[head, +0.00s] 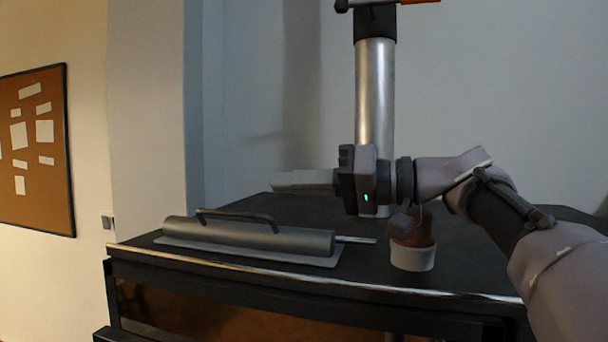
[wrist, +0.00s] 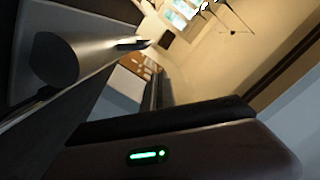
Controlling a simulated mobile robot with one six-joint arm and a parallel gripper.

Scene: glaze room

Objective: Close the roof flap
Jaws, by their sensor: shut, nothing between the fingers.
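What appears to be the roof flap (head: 250,235) is a grey rounded cover with a dark arched handle (head: 235,216). It lies along the left part of the black top, over a thin grey plate, and a thin metal rod (head: 357,240) sticks out of its right end. I cannot tell for sure whether it is fully down. My gripper (head: 283,181) is shut and empty, its pale fingers pointing left, above and behind the cover's right part and apart from it. The wrist view shows a grey rounded body with a rod (wrist: 80,55), likely the same cover.
A silver pipe (head: 375,95) rises behind my gripper, with a dark collar and an orange-ended bar at its top. A brown pot in a pale cup (head: 412,257) stands at right, partly behind my wrist. The black top (head: 460,265) has a metal front edge. A corkboard hangs at left.

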